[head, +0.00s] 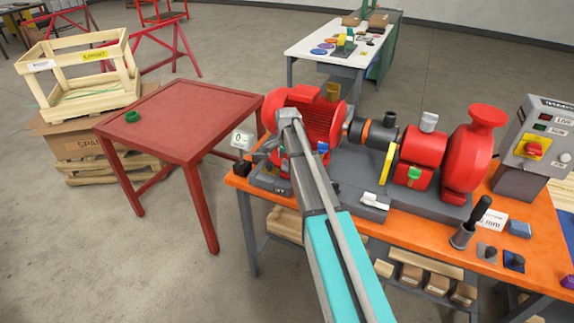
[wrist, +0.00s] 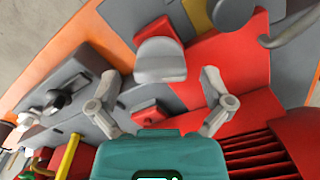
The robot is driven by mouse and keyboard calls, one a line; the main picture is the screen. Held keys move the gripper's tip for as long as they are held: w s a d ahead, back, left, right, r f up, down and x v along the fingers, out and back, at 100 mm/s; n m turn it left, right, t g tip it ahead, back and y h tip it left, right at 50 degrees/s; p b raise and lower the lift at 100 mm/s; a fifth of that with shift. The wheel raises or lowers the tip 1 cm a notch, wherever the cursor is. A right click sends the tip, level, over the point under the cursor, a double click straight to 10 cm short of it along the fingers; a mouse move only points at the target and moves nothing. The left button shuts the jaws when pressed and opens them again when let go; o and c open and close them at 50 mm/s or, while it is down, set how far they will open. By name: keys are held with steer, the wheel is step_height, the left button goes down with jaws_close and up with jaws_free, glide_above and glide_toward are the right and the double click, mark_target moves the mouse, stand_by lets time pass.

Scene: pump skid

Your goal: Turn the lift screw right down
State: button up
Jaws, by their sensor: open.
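My gripper (wrist: 160,78) shows in the wrist view with its two grey fingers spread and nothing held between them. A pale grey rounded piece (wrist: 160,58) lies beyond the fingertips, and a small red block (wrist: 150,113) shows between the fingers; contact with either cannot be told. In the head view, a small grey block (head: 268,181) with a dark label, perhaps reading LIFT, sits at the bench's left end beside my arm. The lift screw cannot be made out for sure. A grey block with a dark knob (wrist: 66,96) lies left of the fingers in the wrist view.
A control box (head: 535,145) stands at the right.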

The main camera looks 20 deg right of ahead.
stand_by(0.3)
steer(key=c, duration=1.1)
steer(key=shift+c, duration=0.2)
steer(key=shift+f+n, duration=0.1)
steer(key=shift+n, duration=2.8)
steer(key=o, duration=1.1)
steer(key=shift+o, duration=0.2)
steer(key=shift+m, duration=0.3)
